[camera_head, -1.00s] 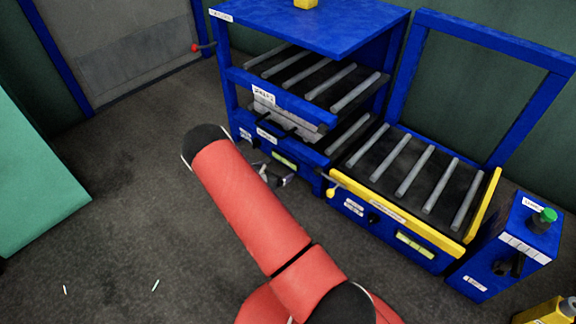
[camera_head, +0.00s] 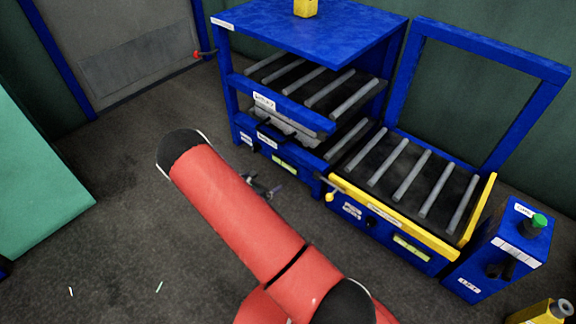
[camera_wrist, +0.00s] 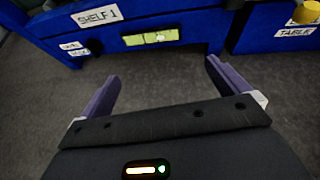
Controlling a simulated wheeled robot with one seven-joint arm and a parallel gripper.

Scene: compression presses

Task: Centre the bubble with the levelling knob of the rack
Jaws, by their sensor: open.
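The blue rack (camera_head: 318,135) stands at the back centre with roller shelves. Its lower front carries a yellow-green bubble vial (camera_head: 284,163), which also shows in the wrist view (camera_wrist: 150,38). There a pale bubble (camera_wrist: 160,37) seems to sit right of the vial's middle. My gripper (camera_head: 262,187) is open and empty in front of the rack. In the wrist view its purple fingers (camera_wrist: 163,85) are wide apart, with only floor between them.
A blue roller table (camera_head: 415,190) with a yellow front edge and its own vial (camera_head: 411,248) adjoins the rack at right. A blue box with a green button (camera_head: 539,220) stands further right.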

